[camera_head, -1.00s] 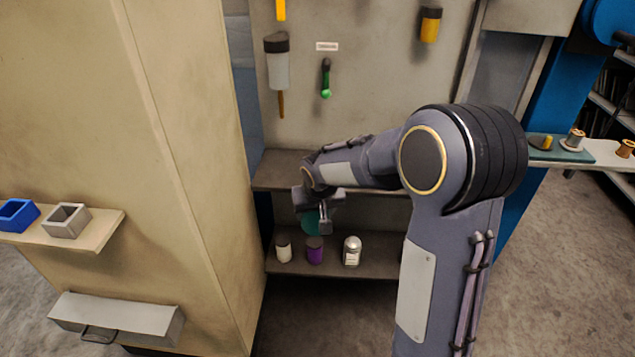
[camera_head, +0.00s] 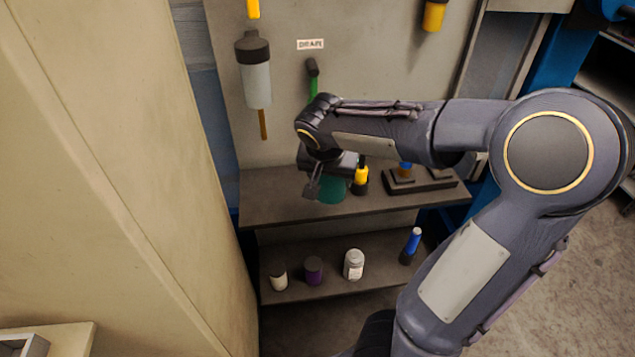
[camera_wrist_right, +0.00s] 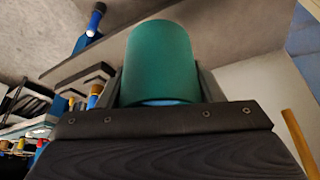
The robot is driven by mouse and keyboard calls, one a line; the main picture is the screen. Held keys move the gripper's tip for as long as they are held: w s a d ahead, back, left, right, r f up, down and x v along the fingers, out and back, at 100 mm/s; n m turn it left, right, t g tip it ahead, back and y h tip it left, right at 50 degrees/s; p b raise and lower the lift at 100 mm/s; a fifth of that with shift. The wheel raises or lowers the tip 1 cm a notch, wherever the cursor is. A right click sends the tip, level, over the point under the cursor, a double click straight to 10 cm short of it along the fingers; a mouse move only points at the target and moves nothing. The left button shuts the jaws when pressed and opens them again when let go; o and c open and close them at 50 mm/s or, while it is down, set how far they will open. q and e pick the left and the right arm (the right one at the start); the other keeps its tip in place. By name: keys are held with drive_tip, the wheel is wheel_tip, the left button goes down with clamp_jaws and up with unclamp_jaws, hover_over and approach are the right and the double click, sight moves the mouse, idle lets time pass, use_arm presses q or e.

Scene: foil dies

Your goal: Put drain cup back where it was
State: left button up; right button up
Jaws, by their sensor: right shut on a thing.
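The drain cup, a green cup (camera_head: 333,189), is in my right gripper (camera_head: 335,178), just above the upper shelf (camera_head: 280,205) in the head view. In the right wrist view the green cup (camera_wrist_right: 163,62) sits between the two fingers, which are shut on it. A label reading like "DRAIN" (camera_head: 310,44) is on the back panel above, with a green-handled tool (camera_head: 312,75) hanging under it. Part of that tool is hidden by my right arm. My left gripper is not in view.
A yellow-and-black item (camera_head: 361,176) and a black rack (camera_head: 420,181) stand on the upper shelf, right of the cup. The lower shelf holds a white jar (camera_head: 278,278), a purple jar (camera_head: 313,270), a silver-capped bottle (camera_head: 353,265) and a blue item (camera_head: 412,245). The upper shelf's left part is clear.

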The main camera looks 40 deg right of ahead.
drive_tip(key=w+d+f, duration=0.1)
drive_tip(key=w+f, duration=0.1)
drive_tip(key=w+d+f, duration=0.1)
drive_tip(key=w+f, duration=0.2)
drive_tip(key=w+d+f, duration=0.1)
drive_tip(key=w+f, duration=0.1)
drive_tip(key=w, duration=0.1)
drive_tip(key=shift+d+f, duration=0.25)
drive_tip(key=shift+d, duration=0.1)
wheel_tip(320, 180, down, 3)
drive_tip(key=shift+w+f, duration=0.15)
drive_tip(key=shift+f, duration=0.05)
drive_tip(key=shift+f+b, duration=0.2)
drive_tip(key=shift+b, duration=0.1)
drive_tip(key=o, duration=1.1)
drive_tip(key=shift+r, duration=0.1)
